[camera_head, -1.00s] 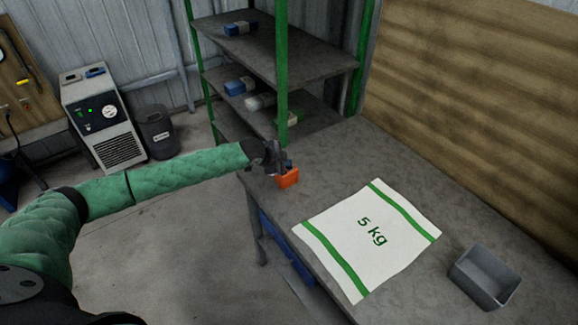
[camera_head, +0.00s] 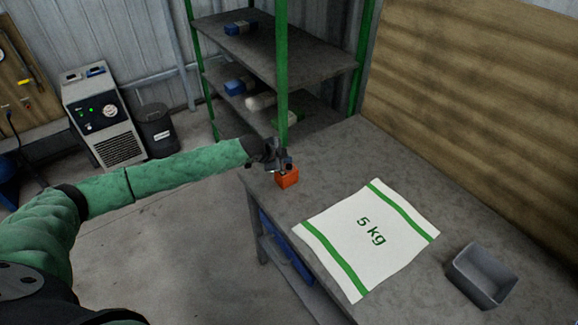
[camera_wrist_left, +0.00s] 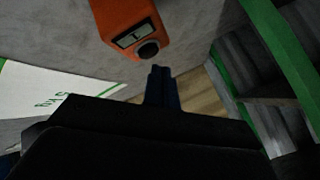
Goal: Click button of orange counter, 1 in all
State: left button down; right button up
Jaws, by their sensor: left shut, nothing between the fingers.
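The orange counter (camera_head: 288,180) stands on the grey table near its left edge. In the left wrist view the counter (camera_wrist_left: 112,14) shows a small display and a round dark button (camera_wrist_left: 148,50). My left gripper (camera_head: 283,168) is shut and empty, with its tips just above and behind the counter in the head view. In the left wrist view the shut fingertips (camera_wrist_left: 160,70) are close to the button. I cannot tell whether they touch it. My right gripper is not in view.
A white sack marked 5 kg (camera_head: 366,236) lies flat on the table (camera_head: 420,180). A grey bin (camera_head: 482,276) stands at the right. A shelf rack with green posts (camera_head: 283,75) rises close behind the counter. The table's back middle is clear.

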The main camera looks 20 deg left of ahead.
aim_at(286, 167)
pick_arm(q)
jog(key=shift+r+p, duration=1.7)
jog(key=shift+r, duration=0.85)
